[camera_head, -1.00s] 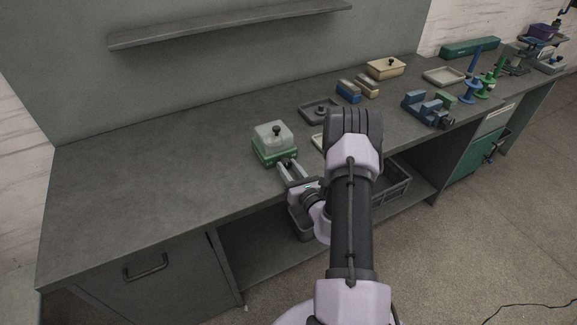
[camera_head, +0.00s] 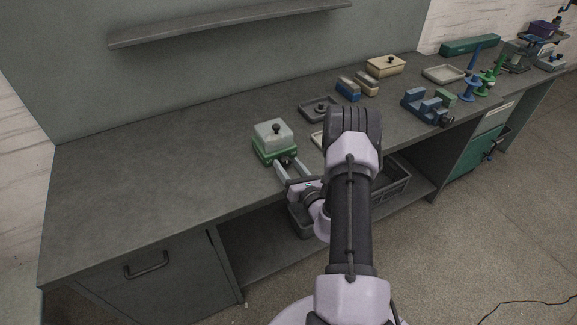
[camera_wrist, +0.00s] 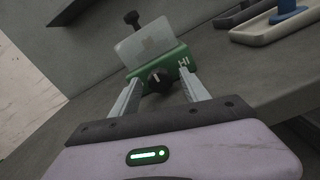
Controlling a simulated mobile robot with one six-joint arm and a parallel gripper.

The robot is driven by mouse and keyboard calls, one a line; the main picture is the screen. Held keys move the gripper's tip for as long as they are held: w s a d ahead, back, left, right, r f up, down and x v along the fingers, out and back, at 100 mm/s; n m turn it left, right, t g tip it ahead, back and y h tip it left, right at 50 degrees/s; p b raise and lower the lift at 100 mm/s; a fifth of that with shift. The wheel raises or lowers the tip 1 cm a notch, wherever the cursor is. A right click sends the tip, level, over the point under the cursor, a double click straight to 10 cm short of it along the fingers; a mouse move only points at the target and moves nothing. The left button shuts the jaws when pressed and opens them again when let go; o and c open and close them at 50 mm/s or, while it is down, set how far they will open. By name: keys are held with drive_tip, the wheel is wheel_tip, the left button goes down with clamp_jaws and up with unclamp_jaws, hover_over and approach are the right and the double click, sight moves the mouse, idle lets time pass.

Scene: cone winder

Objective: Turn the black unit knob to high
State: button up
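The green unit (camera_head: 268,153) with a translucent cover stands near the bench's front edge; it also shows in the wrist view (camera_wrist: 178,55). Its black knob (camera_wrist: 158,82) is on the front face, with a short pale mark pointing roughly upward. A white "HI" label (camera_wrist: 184,62) is to the knob's upper right. My gripper (camera_wrist: 160,80) is open, with its two pale fingertips left and right of the knob and visible gaps beside it. In the head view my gripper (camera_head: 290,164) is at the unit's front. I cannot tell whether the fingertips reach past the knob's face.
A dark tray with a round part (camera_head: 318,107) lies behind and right of the unit. Blue and tan blocks (camera_head: 348,90), a cream lidded box (camera_head: 385,66) and a blue fixture (camera_head: 427,106) are farther right. The bench (camera_head: 150,170) left of the unit is clear.

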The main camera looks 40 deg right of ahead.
drive_tip(key=shift+s, duration=0.1)
drive_tip(key=p+v, duration=0.2)
drive_tip(key=v, duration=1.5)
drive_tip(key=shift+d, duration=0.1)
